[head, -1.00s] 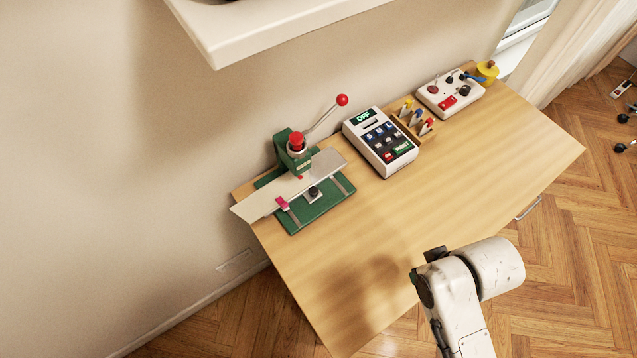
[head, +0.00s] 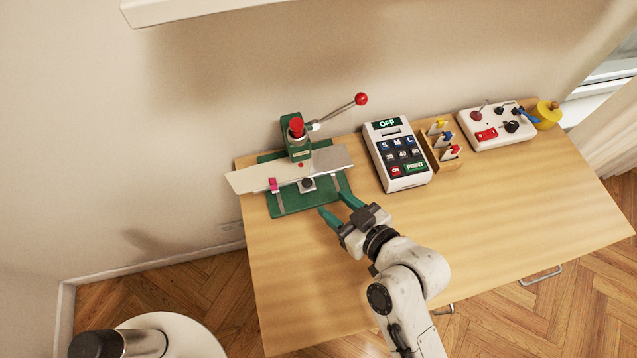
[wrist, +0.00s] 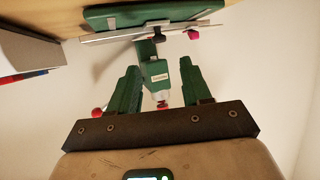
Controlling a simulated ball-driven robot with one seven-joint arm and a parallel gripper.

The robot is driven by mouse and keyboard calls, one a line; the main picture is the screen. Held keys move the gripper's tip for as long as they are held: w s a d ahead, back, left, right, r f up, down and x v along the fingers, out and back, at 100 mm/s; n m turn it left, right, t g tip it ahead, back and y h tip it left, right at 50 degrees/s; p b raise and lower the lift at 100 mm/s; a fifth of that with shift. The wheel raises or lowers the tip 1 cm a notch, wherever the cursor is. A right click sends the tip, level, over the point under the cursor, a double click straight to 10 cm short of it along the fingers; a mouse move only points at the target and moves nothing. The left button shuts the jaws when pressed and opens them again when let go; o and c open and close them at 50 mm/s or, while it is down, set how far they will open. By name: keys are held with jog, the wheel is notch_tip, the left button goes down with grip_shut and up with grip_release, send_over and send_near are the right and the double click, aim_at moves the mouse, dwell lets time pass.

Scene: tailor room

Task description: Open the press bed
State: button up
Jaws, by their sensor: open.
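The green press (head: 297,140) stands at the back left of the wooden table, with a red cap on top and a lever ending in a red ball (head: 361,99). Its flat grey press bed (head: 335,158) lies over a green base plate (head: 296,201), with a dark knob (head: 307,183) at its front and a pink clip (head: 273,184) at its left. My gripper (head: 335,206) is open and empty, with green fingers, just in front of the base plate's right front corner. In the wrist view the press (wrist: 157,72) shows between my two fingers, beyond them.
Right of the press stand a white keypad device (head: 398,155) reading OFF, a small wooden rack (head: 441,150) with coloured pieces and a white control box (head: 497,127). The table's front and right (head: 500,210) are clear. A white shelf (head: 190,8) juts from the wall above.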

aim_at(308, 183)
jog(key=p+x, duration=0.1)
jog(key=x, duration=0.8)
jog(key=shift+w+a+f, duration=0.1)
jog(key=shift+w, duration=0.05)
jog(key=shift+c, duration=0.2)
grip_shut()
